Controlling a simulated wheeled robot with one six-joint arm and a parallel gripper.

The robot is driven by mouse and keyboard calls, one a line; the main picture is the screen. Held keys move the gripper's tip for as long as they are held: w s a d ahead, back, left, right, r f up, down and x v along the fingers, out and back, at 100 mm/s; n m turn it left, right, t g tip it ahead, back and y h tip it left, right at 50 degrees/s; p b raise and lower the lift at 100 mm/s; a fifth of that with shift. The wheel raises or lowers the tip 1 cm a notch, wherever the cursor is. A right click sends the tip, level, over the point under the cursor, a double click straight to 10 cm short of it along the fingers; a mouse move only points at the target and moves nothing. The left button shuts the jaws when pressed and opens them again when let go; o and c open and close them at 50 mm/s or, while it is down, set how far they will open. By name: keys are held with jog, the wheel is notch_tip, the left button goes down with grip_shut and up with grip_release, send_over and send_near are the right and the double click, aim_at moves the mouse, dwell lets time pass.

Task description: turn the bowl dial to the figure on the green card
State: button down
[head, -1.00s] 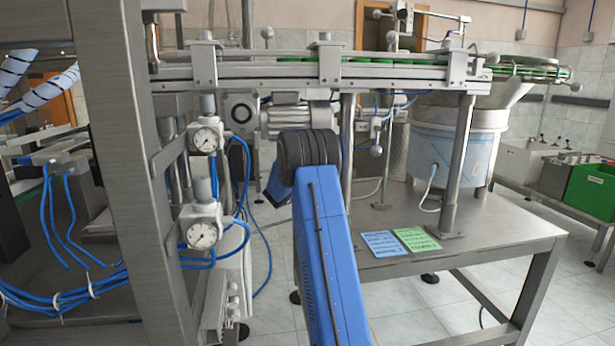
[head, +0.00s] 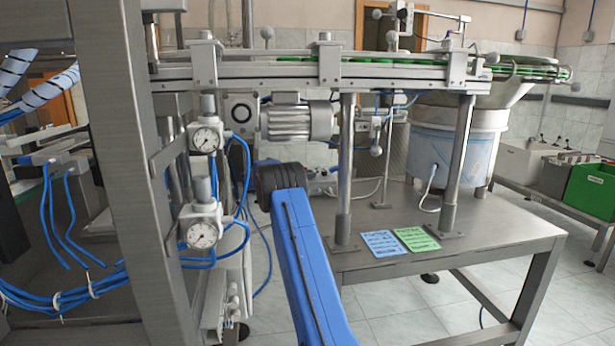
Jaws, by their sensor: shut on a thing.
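The green card (head: 416,239) lies on the steel table beside a blue card (head: 383,244); the writing on both is too small to read. The feeder bowl (head: 505,97) sits on a pale blue drum (head: 452,150) at the right. I cannot tell for sure which part is the bowl dial.
Two white-faced gauges, upper (head: 205,139) and lower (head: 202,235), stand at the left with blue hoses. The conveyor rail (head: 400,85) on posts crosses above the steel table (head: 470,255). A grey motor (head: 298,121) hangs below it. A green bin (head: 592,190) is far right.

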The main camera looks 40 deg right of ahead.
jog(key=shift+m+g+y, duration=0.75)
jog(key=shift+m+g, duration=0.25)
jog(key=shift+g, duration=0.35)
jog(key=shift+m+g+y, duration=0.75)
jog(key=shift+m+g, duration=0.25)
jog(key=shift+g, duration=0.35)
jog(key=shift+m+g+y, duration=0.3)
jog(key=shift+g, duration=0.1)
jog(key=c, duration=1.6)
grip_release()
jog(key=shift+o, duration=0.2)
jog(key=shift+r, duration=0.15)
notch_tip(320, 180, up, 10)
jog(key=shift+f, duration=0.15)
